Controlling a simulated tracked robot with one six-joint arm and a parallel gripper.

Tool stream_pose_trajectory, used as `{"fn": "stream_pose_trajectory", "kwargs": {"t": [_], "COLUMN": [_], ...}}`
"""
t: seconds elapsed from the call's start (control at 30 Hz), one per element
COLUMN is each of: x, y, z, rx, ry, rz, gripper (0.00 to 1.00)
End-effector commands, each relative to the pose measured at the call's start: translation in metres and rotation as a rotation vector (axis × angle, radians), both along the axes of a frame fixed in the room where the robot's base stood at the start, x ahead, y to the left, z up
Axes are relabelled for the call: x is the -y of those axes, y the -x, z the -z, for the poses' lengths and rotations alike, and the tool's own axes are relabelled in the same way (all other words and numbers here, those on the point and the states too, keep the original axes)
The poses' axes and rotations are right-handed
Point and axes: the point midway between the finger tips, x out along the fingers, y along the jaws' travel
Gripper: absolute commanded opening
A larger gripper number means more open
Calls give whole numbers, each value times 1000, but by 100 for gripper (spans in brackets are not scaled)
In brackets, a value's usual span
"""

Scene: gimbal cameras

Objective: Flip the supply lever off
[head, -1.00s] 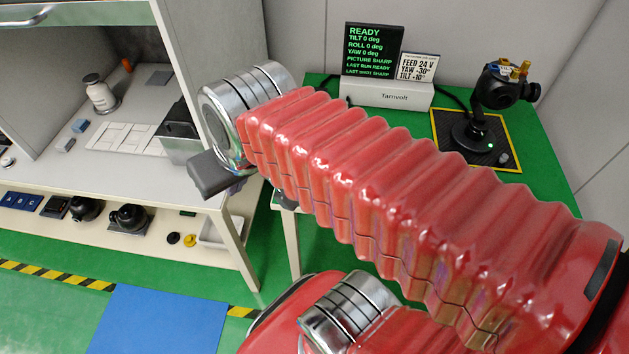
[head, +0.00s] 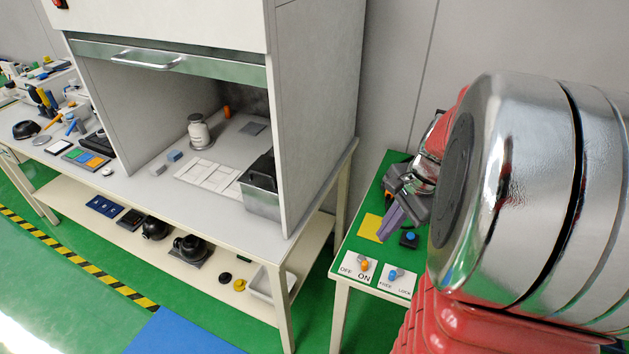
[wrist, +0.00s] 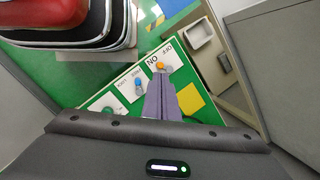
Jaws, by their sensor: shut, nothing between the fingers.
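The supply lever (head: 364,265) has an orange knob on a white plate marked OFF and ON, at the front of the green table. Its knob appears nearer the ON mark. The wrist view shows the orange knob (wrist: 160,66) just beyond my fingertips. My gripper (head: 388,232) is shut and empty, with its purple-grey fingers pointing down, above and behind the lever plate in the head view. In the wrist view my fingers (wrist: 156,80) cover part of the plate. I cannot tell whether they touch the lever.
A blue-knobbed FREE/LOCK lever (head: 394,274) stands right beside the supply lever. A yellow square (head: 370,227) and a dark block with a blue button (head: 409,238) lie behind. A grey cabinet bench (head: 316,210) stands to the left, with a gap between.

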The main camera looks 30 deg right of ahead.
Motion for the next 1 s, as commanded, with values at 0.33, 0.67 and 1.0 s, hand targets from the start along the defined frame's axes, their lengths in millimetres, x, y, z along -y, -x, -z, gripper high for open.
{"fn": "stream_pose_trajectory", "kwargs": {"t": [0.33,0.67,1.0], "x": [70,77,73], "y": [30,33,31], "z": [45,49,60], "rx": [-78,-85,-86], "ry": [-189,-208,-208], "rz": [430,477,474], "gripper": [0,0,0]}}
